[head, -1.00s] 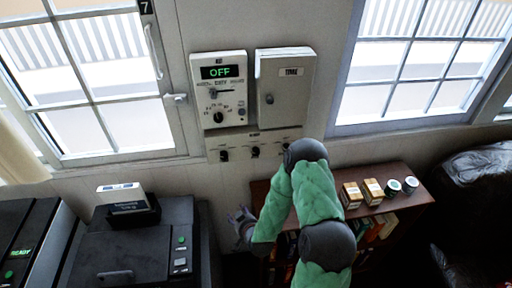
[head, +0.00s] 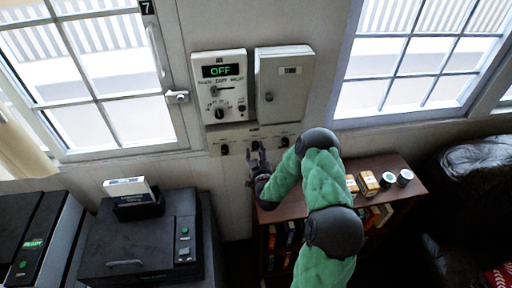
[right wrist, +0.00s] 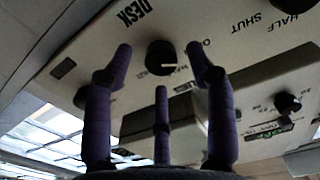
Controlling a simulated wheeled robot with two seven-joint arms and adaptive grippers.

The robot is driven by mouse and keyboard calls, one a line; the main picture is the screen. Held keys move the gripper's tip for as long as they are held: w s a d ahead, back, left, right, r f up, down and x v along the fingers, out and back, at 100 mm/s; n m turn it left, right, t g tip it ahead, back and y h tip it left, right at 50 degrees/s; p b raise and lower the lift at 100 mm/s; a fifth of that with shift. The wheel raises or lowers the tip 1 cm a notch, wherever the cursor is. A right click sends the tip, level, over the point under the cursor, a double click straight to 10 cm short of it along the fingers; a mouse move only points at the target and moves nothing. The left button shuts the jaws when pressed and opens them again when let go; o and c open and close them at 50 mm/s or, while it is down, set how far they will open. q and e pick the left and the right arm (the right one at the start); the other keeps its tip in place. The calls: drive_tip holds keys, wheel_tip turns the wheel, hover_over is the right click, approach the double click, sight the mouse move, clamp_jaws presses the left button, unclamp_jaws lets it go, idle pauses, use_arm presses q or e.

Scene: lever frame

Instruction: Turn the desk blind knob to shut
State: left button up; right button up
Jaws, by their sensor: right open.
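A row of small black knobs sits on a pale strip below the two wall boxes. The middle knob (head: 255,145) is just above my right gripper (head: 258,162) in the head view. In the right wrist view a black knob (right wrist: 160,57) with a white pointer line shows between my open right fingers (right wrist: 160,62), close to the printed word DESK (right wrist: 135,12). The pointer faces right, toward a label partly hidden by a finger. The fingers are spread and empty; contact with the knob cannot be told. My left gripper is not in view.
Above the strip are a control box (head: 220,88) reading OFF and a closed box (head: 283,82). A neighbouring knob (head: 285,142) is close on the right. Below right stands a shelf (head: 398,165) with small boxes and jars; a printer (head: 140,240) is at left.

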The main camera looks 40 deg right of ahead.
drive_tip(key=shift+x, duration=1.25)
clamp_jaws()
drive_tip(key=shift+s, duration=0.1)
drive_tip(key=shift+a+f, duration=0.1)
drive_tip(key=shift+f, duration=0.15)
